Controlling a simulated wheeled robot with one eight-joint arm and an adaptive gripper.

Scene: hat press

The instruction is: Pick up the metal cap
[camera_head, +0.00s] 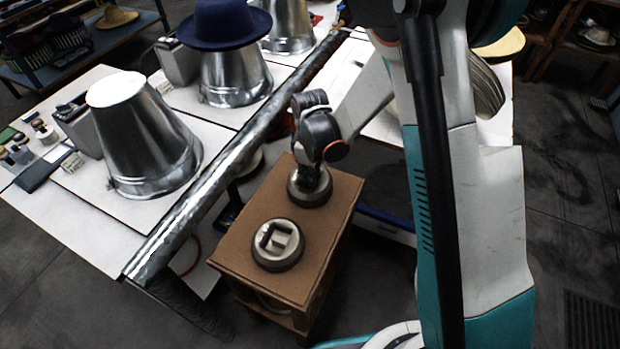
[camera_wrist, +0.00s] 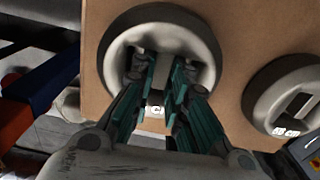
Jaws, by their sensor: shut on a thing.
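Two round grey metal caps, each with a recessed top, are on the brown wooden stand (camera_head: 345,195). The farther metal cap (camera_head: 306,196) is under my gripper (camera_head: 316,176), which partly hides it in the head view. In the wrist view, this cap (camera_wrist: 203,40) is at the top centre, and the fingers of my gripper (camera_wrist: 160,82) reach into its recess, shut on the middle of it. I cannot tell whether the cap touches the stand top. The nearer cap (camera_head: 277,246) lies free, with a bar across its recess; it also shows at the right in the wrist view (camera_wrist: 258,100).
A long metal bar (camera_head: 215,185) runs along the edge of the white table (camera_head: 100,235), left of the stand. Metal cones (camera_head: 145,145) stand on the table, one wearing a dark blue hat (camera_head: 225,22). Open floor (camera_head: 575,230) lies to the right.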

